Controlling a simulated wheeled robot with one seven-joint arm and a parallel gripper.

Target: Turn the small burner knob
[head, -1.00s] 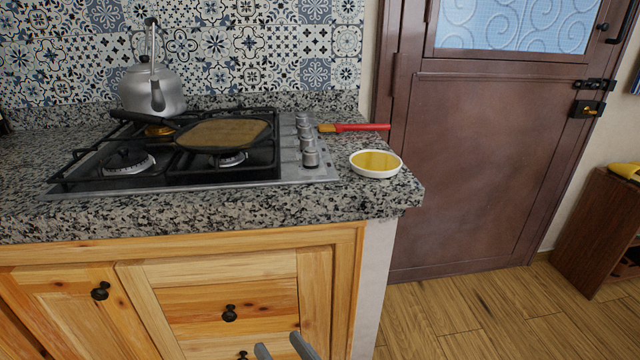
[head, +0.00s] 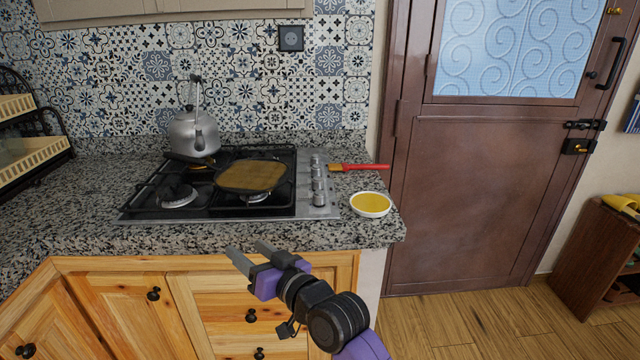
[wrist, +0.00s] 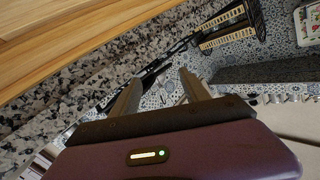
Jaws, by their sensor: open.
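The stove (head: 140,212) is set in the granite counter, with a column of several silver knobs (head: 318,184) along its right side. The knobs look alike in size here, so I cannot tell which is the small burner's. My gripper (head: 248,254) is open and empty, in front of the counter's front edge, below and to the left of the knobs and apart from them. The wrist view shows its two fingers (wrist: 160,92) spread, with nothing between them. I cannot make out the knobs in the wrist view.
A griddle pan (head: 250,176) and a kettle (head: 194,132) stand on the stove. A red-handled brush (head: 362,167) and a white dish of yellow liquid (head: 370,204) lie right of the knobs. A dish rack (head: 30,150) stands at the left.

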